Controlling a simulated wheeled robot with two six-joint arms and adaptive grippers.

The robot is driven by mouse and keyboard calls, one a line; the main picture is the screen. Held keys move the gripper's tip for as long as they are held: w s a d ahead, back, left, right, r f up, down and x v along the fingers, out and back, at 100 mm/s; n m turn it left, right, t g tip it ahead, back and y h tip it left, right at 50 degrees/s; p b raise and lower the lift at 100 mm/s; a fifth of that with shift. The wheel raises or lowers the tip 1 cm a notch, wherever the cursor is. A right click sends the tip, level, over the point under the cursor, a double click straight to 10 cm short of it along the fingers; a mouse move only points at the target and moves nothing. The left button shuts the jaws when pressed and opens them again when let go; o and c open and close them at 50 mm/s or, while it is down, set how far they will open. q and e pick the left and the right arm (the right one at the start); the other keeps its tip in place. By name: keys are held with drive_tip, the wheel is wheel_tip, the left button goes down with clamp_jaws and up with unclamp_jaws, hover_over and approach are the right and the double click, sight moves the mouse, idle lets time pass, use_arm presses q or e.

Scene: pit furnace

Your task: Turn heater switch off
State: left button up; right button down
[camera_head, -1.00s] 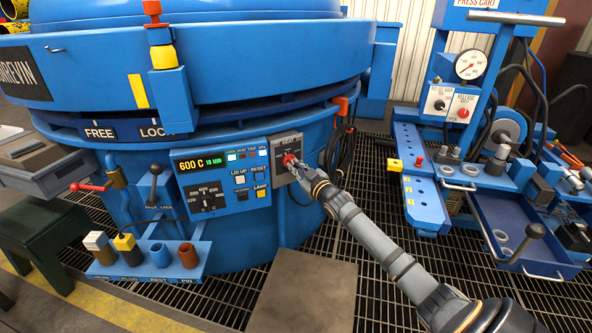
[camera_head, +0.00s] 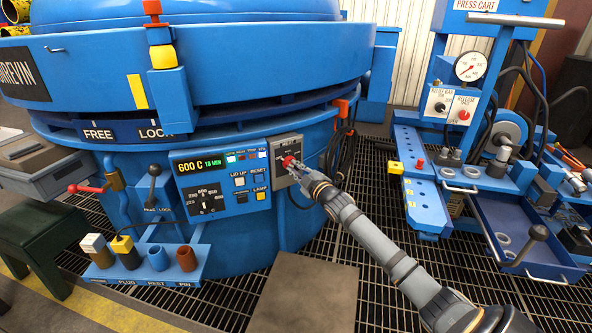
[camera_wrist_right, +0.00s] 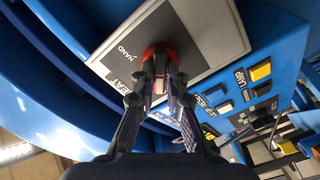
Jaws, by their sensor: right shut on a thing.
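The heater switch is a red knob (camera_head: 288,161) on a grey plate (camera_head: 295,146) lettered HEAT, at the right end of the furnace control panel. It also shows in the right wrist view as a red knob (camera_wrist_right: 153,52), with the word HAND printed to its left. My right gripper (camera_head: 295,167) is shut on the red knob, with its two fingers (camera_wrist_right: 158,88) on either side of it. The fingers partly hide the knob, and I cannot read its exact setting. My left gripper is not in view.
The control panel (camera_head: 215,205) beside the switch reads 600 C and 18 MIN and carries several buttons and a lever. A tool shelf (camera_head: 205,262) juts out at lower left. The press cart (camera_head: 425,190) stands at right. Open grating (camera_head: 330,240) lies between.

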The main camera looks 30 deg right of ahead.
drive_tip(key=shift+f, duration=0.1)
drive_tip(key=c, duration=1.4)
unclamp_jaws()
wheel_tip(320, 180, up, 10)
drive_tip(key=shift+r, duration=0.1)
